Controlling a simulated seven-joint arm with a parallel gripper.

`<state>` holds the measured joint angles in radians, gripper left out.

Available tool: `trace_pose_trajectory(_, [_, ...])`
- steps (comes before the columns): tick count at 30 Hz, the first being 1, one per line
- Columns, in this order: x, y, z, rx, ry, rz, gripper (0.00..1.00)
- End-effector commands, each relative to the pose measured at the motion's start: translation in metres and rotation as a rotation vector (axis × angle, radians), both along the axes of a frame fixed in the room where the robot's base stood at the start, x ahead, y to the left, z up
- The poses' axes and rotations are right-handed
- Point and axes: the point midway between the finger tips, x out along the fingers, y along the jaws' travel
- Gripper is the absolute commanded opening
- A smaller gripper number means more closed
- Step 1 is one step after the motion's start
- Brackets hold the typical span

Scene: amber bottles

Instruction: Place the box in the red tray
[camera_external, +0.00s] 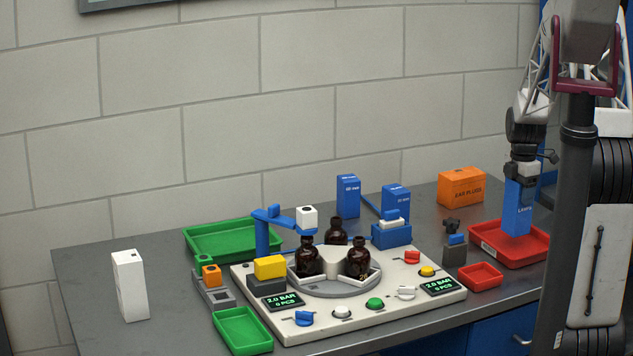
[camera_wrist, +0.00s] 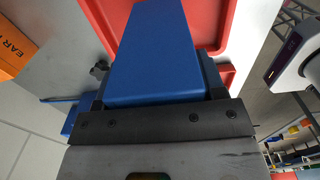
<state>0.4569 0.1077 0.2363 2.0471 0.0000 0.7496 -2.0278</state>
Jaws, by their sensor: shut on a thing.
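A tall blue box (camera_external: 517,208) with white lettering is upright over the large red tray (camera_external: 487,236) at the right of the table. My gripper (camera_external: 522,172) is shut on the top of this box. In the wrist view the blue box (camera_wrist: 155,50) extends away from my gripper (camera_wrist: 155,105), with the red tray (camera_wrist: 238,22) beyond it. I cannot tell whether the bottom of the box touches the tray floor.
An orange ear plugs box (camera_external: 461,187) stands behind the tray. A small red tray (camera_external: 480,275) and a dark clamp-like device (camera_external: 454,250) are in front and to the left. A control panel (camera_external: 400,318) with amber bottles (camera_external: 358,257) fills the table's middle.

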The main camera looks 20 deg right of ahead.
Motion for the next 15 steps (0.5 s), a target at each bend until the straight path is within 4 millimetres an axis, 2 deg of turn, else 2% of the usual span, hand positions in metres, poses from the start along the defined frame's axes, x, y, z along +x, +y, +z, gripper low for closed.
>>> trace_pose_trajectory(8, [0.0, 0.0, -0.004, 0.001, 0.001, 0.0, 0.38])
trace_pose_trajectory(15, [-0.001, 0.0, -0.027, 0.001, 0.003, 0.0, 0.38])
